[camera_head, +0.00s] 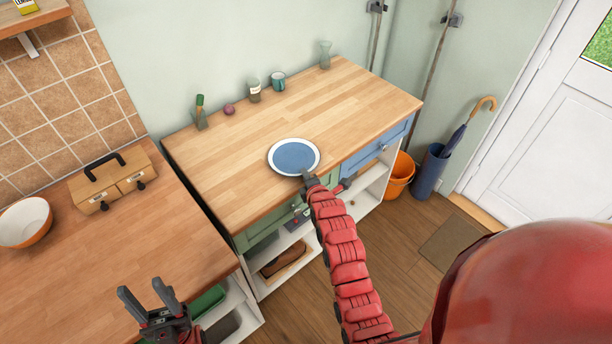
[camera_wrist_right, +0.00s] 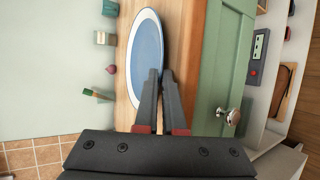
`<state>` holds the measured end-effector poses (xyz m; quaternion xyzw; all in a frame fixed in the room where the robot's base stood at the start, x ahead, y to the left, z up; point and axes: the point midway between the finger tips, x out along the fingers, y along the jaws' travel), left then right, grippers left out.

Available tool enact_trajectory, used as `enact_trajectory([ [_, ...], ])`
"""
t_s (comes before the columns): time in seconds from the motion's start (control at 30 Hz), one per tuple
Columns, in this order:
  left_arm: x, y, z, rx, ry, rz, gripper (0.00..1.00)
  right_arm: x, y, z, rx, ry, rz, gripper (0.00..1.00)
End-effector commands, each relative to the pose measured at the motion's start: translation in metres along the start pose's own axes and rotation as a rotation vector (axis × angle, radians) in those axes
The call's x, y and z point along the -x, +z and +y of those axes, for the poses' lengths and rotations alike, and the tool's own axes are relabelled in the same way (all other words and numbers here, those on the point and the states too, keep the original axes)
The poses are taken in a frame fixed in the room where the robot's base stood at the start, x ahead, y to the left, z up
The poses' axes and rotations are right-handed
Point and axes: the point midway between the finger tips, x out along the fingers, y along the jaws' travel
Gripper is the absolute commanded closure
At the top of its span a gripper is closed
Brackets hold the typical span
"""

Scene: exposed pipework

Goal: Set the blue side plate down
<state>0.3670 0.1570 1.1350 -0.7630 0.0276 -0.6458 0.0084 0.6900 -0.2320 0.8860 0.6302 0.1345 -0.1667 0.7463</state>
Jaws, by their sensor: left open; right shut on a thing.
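The blue side plate (camera_head: 293,157) has a white rim and is over the wooden worktop of the cabinet (camera_head: 370,100), close to its front edge. My right gripper (camera_head: 310,179) is shut on the plate's near rim. The right wrist view also shows the plate (camera_wrist_right: 148,55) reaching out from between the fingertips (camera_wrist_right: 159,76). I cannot tell whether the plate touches the worktop or is held just above it. My left gripper (camera_head: 148,302) is open and empty, in front of the left counter.
The worktop is clear on both sides of the plate. A bowl (camera_head: 24,221) sits on the left counter.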

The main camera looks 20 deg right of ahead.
Motion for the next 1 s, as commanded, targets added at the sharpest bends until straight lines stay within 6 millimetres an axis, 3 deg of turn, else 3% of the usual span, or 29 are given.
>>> enact_trajectory([
  [0.67,0.007,0.001,0.000,0.000,0.000,0.000,0.50,-0.004,-0.005,-0.019,-0.001,-0.024,0.007,1.00],
  [0.7,0.008,0.001,0.000,0.000,0.000,0.000,0.50,-0.004,-0.005,-0.020,-0.001,-0.026,0.007,0.89],
  [0.87,0.008,0.001,0.000,0.000,0.000,0.000,0.50,-0.004,-0.006,-0.023,-0.001,-0.032,0.009,0.60],
  [1.0,0.011,0.002,0.001,0.000,0.000,0.000,0.50,0.000,-0.006,-0.026,-0.001,-0.035,0.009,0.59],
])
